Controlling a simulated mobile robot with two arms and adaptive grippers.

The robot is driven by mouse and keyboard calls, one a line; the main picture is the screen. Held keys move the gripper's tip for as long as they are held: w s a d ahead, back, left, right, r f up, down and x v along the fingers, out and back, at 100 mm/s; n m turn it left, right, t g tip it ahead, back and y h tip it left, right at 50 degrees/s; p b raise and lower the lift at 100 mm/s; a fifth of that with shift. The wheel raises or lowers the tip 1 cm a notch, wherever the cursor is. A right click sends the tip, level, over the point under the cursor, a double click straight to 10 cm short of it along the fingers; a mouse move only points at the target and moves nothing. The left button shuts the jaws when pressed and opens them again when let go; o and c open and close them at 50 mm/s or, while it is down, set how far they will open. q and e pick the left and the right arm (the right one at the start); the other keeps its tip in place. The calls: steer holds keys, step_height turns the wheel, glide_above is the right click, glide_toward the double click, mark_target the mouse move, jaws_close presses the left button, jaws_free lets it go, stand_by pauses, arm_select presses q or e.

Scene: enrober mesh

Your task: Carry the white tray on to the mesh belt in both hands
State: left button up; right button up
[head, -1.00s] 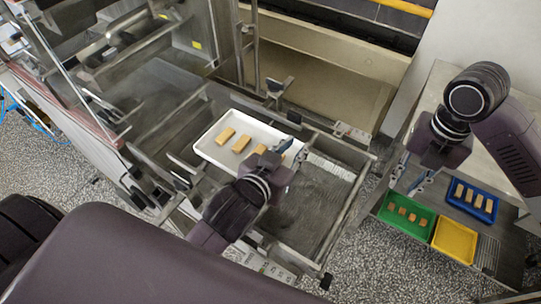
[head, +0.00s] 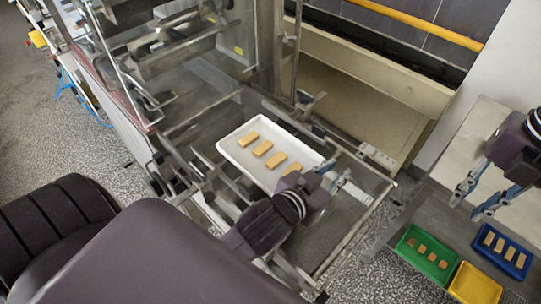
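The white tray (head: 229,155) lies on the mesh belt (head: 343,212), inside the belt's metal frame, with several tan bars in a row on it. My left gripper (head: 333,172) is at the tray's right end, and its dark wrist hides the near right corner. I cannot tell whether its fingers touch or hold the rim. My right gripper (head: 477,198) is open and empty, well away from the tray, in front of the steel side table at the right.
A green tray (head: 409,237) and a blue tray (head: 482,236), both with small bars, and a yellow tray (head: 474,285) stand at the lower right. Machine rails and posts (head: 299,50) rise behind the white tray. Bare mesh shows right of the tray.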

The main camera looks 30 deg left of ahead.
steer(key=shift+a+r, duration=0.2)
steer(key=shift+r, duration=0.9)
